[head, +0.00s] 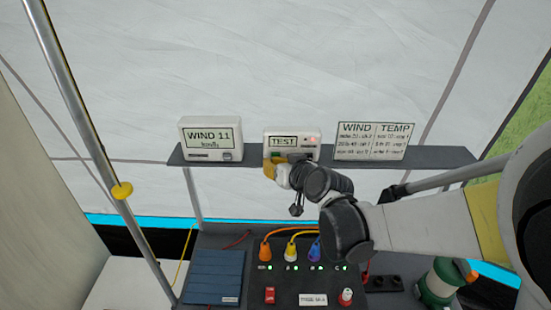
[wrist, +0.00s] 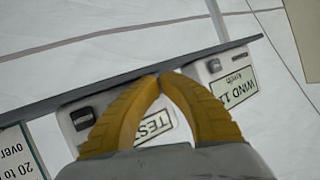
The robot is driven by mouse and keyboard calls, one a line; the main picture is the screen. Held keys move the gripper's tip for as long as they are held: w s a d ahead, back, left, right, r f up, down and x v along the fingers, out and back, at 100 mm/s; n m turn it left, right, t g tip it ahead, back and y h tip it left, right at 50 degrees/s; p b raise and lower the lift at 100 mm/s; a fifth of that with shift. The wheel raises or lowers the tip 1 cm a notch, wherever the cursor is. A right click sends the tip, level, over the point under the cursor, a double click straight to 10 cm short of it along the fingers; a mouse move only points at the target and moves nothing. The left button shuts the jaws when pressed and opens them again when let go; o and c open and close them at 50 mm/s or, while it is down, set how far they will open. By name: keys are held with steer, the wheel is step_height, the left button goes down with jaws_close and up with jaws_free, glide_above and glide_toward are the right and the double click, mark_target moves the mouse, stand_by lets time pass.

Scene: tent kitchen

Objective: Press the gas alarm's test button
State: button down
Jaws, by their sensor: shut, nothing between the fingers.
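The gas alarm (head: 292,142) is a white box marked TEST on the grey shelf, with a small red light at its upper right. In the wrist view the alarm (wrist: 72,103) appears upside down, with a dark square button (wrist: 83,118) to the left of my fingers. A green patch (head: 276,154) shows at its lower left in the head view. My gripper (head: 269,168) has yellow fingers, shut and empty, in front of the alarm's lower left edge. In the wrist view the fingertips (wrist: 160,77) meet near the shelf edge and cover part of the alarm. Contact cannot be told.
The shelf (head: 235,163) also holds a WIND 11 display (head: 211,138) on the left and a WIND/TEMP card (head: 372,141) on the right. Below stands a dark panel (head: 255,290) with coloured plugs and switches. A metal pole (head: 75,100) rises at the left.

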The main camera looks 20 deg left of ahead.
steer(key=shift+s, duration=0.15)
steer(key=shift+s+d, duration=0.2)
steer(key=shift+s, duration=0.5)
steer(key=s, duration=0.2)
steer(key=s+d, duration=0.1)
steer(key=s, duration=0.2)
steer(key=shift+d, duration=0.1)
steer(key=shift+w, duration=0.1)
stand_by(0.4)
